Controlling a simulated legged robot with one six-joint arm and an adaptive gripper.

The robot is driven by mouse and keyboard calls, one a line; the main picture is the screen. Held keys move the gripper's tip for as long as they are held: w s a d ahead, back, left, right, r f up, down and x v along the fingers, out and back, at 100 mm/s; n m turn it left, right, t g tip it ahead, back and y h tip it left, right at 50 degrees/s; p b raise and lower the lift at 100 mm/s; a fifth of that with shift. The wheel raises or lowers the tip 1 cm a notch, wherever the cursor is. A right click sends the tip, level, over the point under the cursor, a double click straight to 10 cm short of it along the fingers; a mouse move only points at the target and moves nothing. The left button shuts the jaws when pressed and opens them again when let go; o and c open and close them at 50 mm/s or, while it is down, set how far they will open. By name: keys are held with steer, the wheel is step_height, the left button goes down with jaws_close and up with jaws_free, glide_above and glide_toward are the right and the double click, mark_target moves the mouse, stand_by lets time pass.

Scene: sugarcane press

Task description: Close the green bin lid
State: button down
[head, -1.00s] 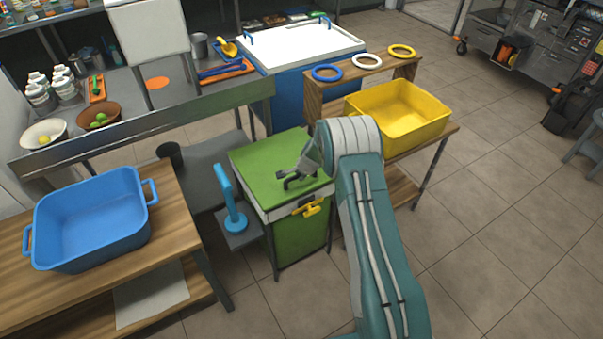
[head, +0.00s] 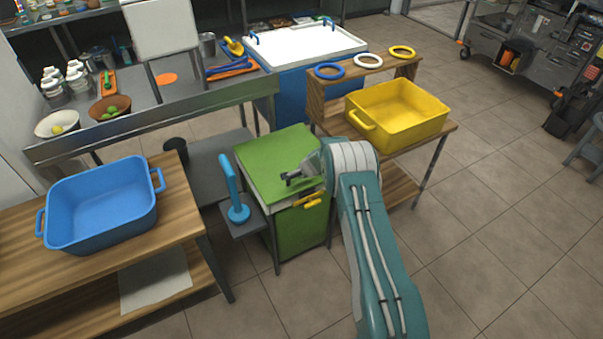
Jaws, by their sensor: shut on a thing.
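The green bin (head: 302,235) stands in the middle on dark legs. Its green lid (head: 270,155) lies over the top and looks flat, with a pale band and a yellow handle (head: 309,201) at the front. My gripper (head: 291,180) is at the lid's front right part, just above and left of the yellow handle. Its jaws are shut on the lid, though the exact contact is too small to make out. My wrist covers the lid's right front corner.
A blue upright handle on a small grey shelf (head: 238,211) stands just left of the bin. A yellow tub (head: 400,118) sits on a wooden stand to the right. A blue tub (head: 100,210) sits on a wooden table at left. Floor in front is clear.

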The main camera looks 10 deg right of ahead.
steer(key=c, duration=0.6)
jaws_free()
steer(key=shift+s+d+f, duration=0.1)
steer(key=shift+s+f, duration=0.2)
steer(key=shift+f, duration=0.2)
steer(key=shift+s+d+f, duration=0.1)
steer(key=shift+s+f, duration=0.15)
steer(key=shift+f, duration=0.25)
steer(key=shift+o, duration=0.2)
steer(key=shift+r, duration=0.25)
steer(key=v, duration=1.1)
steer(key=shift+r, duration=0.45)
